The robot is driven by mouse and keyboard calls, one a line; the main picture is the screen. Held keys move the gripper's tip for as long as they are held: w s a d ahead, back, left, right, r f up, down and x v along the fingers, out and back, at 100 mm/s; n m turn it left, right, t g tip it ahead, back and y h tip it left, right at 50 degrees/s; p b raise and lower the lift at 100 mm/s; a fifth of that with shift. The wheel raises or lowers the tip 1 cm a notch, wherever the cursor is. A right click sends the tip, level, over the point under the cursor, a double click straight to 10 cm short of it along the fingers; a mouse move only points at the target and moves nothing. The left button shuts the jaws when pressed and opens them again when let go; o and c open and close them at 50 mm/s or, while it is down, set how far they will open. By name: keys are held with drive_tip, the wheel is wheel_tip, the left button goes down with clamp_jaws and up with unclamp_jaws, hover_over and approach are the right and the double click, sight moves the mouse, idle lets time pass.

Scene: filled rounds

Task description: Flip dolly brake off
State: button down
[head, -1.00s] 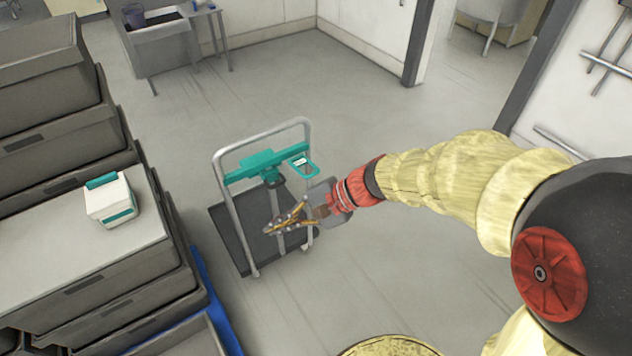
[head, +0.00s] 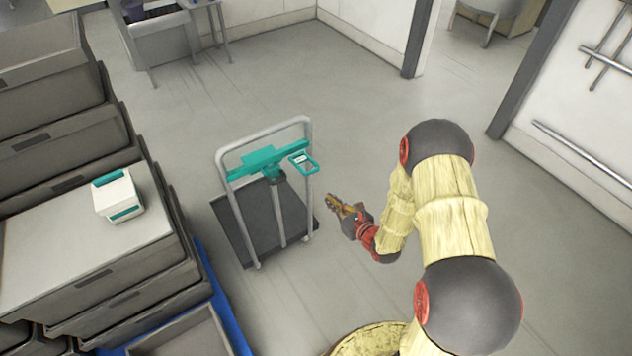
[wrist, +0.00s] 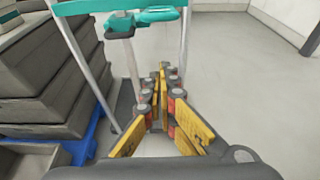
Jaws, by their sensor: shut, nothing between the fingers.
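The dolly (head: 233,222) stands on the floor left of centre in the head view, with a dark flat deck and a grey tube handle frame. A teal crossbar unit (head: 259,160) sits on the frame. My gripper (head: 331,202) is shut and empty, to the right of the dolly and below the lever in the picture, apart from both. In the wrist view its yellow fingers (wrist: 163,72) point towards the frame, and teal parts (wrist: 148,17) show at the top. The brake's setting cannot be told.
Stacked grey crates (head: 80,265) stand close on the left, with a blue base (head: 222,300) under them. A white and teal box (head: 118,196) rests on top. Open floor (head: 370,95) lies behind and right of the dolly.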

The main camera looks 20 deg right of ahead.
drive_tip(key=b+x, duration=0.2)
drive_tip(key=x, duration=0.8)
drive_tip(key=shift+r, duration=2.1)
drive_tip(key=shift+r, duration=0.1)
